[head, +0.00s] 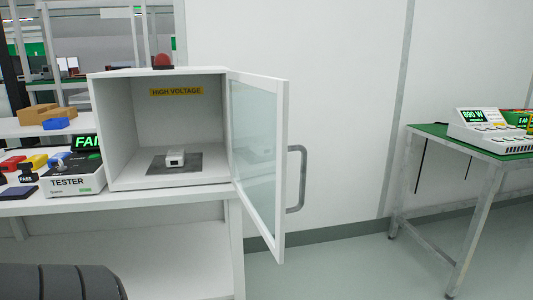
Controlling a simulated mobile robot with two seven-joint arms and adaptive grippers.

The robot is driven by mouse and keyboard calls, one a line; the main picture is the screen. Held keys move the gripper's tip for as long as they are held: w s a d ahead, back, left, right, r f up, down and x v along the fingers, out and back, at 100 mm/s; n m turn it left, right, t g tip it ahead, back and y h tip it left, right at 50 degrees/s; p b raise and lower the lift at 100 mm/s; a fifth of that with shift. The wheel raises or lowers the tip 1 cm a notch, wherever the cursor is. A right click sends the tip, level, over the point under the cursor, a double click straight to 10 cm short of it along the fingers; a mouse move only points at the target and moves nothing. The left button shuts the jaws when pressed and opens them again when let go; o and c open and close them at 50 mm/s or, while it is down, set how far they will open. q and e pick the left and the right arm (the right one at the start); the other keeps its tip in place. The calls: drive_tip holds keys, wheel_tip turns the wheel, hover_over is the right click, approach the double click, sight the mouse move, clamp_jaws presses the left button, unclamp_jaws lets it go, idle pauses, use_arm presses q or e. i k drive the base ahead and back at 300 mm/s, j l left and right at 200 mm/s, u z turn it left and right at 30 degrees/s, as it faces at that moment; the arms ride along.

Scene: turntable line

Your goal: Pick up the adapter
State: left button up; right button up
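A small white box, which looks like the adapter (175,158), sits on a dark grey mat (207,161) inside an open white cabinet (121,138). The cabinet's framed glass door (280,170) is swung open to the right, with a grey handle (297,180) on its outer side. The adapter is in plain sight and nothing touches it from above. Neither of my grippers is in view. A dark ribbed part, possibly of my own arm, shows at the bottom left.
A tester box (75,180) stands left of the cabinet, with several coloured items beside it. A red dome lamp (163,60) tops the cabinet. A green-topped table (440,131) with a white device (485,127) stands at the right. Floor between is clear.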

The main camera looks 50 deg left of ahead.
sight(175, 158)
drive_tip(key=i+u, duration=0.15)
drive_tip(key=i, duration=0.4)
drive_tip(key=i+l+u, duration=0.15)
drive_tip(key=i, duration=0.4)
drive_tip(key=u, duration=2.25)
drive_tip(key=j, duration=1.9)
